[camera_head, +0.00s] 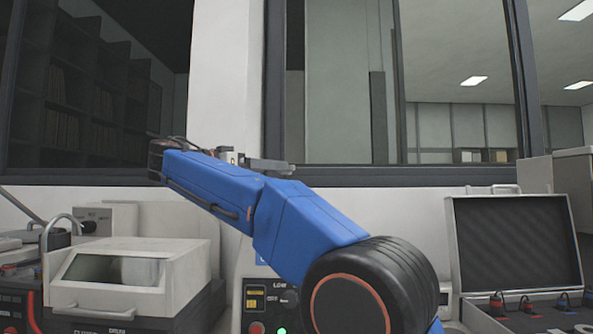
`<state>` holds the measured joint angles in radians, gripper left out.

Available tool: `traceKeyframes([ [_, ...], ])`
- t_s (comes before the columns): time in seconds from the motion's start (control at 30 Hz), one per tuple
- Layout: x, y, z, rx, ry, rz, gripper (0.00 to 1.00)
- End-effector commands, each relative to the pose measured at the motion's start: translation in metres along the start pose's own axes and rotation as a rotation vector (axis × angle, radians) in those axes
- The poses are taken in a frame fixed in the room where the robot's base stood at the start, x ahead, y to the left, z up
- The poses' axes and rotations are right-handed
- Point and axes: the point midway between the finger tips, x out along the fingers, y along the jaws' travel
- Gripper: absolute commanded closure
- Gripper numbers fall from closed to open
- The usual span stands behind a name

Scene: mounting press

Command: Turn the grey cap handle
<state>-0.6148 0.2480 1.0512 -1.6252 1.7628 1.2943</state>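My blue arm crosses the middle of the view and bends up and left, ending in a dark wrist joint. Just above its forearm a grey metal piece (270,166) sticks out to the right of a small light cylinder. It seems to belong to my gripper, but the arm hides its lower side, and I cannot see whether its fingers are open. The mounting press (256,292) stands behind my arm; only part of its front panel shows, with a yellow label, a red button and a lit green button. I cannot make out the grey cap handle with certainty.
A white lidded machine with a window (135,277) stands left of the press. A wall and dark-framed windows lie behind.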

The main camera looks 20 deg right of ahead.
Motion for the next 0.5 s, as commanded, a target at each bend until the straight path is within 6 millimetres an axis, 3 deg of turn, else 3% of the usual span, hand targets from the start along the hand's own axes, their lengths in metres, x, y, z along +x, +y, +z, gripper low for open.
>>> traceKeyframes([
  [0.5, 0.088, 0.000, 0.000, -0.001, -0.001, 0.001, 0.20],
])
